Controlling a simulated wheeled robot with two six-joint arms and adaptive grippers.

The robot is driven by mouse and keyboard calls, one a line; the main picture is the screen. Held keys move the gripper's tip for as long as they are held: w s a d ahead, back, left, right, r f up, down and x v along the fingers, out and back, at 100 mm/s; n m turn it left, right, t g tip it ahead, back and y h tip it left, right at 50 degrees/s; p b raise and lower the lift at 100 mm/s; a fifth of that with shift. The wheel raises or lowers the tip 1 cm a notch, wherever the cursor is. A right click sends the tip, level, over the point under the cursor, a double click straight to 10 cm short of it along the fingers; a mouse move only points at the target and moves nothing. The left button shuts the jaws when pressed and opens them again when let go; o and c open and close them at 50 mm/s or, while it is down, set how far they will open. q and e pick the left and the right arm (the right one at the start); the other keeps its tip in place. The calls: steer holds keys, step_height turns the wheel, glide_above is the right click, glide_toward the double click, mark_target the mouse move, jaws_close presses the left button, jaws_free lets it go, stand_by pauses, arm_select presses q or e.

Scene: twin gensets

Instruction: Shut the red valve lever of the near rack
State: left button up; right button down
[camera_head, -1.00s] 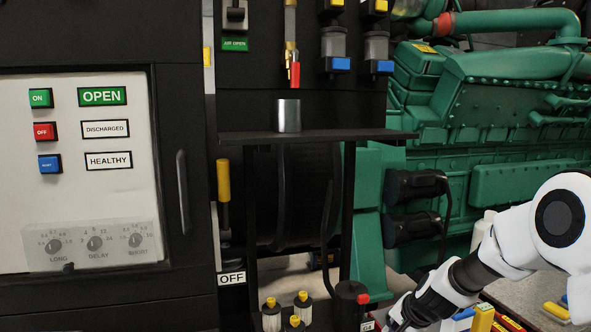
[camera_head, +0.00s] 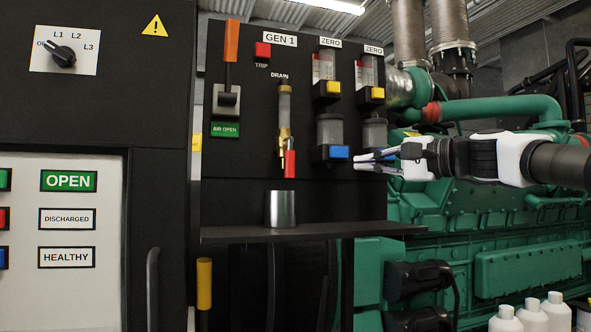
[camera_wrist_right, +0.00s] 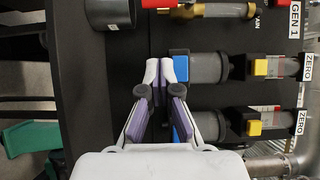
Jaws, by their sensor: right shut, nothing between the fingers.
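The red valve lever (camera_head: 290,163) hangs downward from the brass drain valve (camera_head: 285,141) on the black GEN 1 panel, below the DRAIN label. In the right wrist view, part of the red lever (camera_wrist_right: 181,13) shows at the top edge, beside the brass valve (camera_wrist_right: 220,10). My right gripper (camera_head: 358,161) comes in from the right, shut and empty, to the right of the lever and apart from it. Its fingertips (camera_wrist_right: 160,70) lie close to the blue block in the wrist view; I cannot tell whether they touch. My left gripper is not in view.
A metal cup (camera_head: 281,209) stands on the black shelf (camera_head: 320,231) below the lever. Blue blocks (camera_head: 339,152) and yellow blocks (camera_head: 333,88) stick out from the panel near my right gripper. The orange-handled air lever (camera_head: 231,42) is at the upper left.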

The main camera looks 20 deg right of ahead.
mark_target(288, 160)
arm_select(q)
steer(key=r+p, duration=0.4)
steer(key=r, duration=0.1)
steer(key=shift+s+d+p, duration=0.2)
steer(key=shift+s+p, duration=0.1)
arm_select(e)
steer(key=w+a, duration=0.7)
steer(key=a, duration=0.2)
steer(key=shift+w+r, duration=0.15)
steer(key=shift+w, duration=0.15)
steer(key=shift+w, duration=0.1)
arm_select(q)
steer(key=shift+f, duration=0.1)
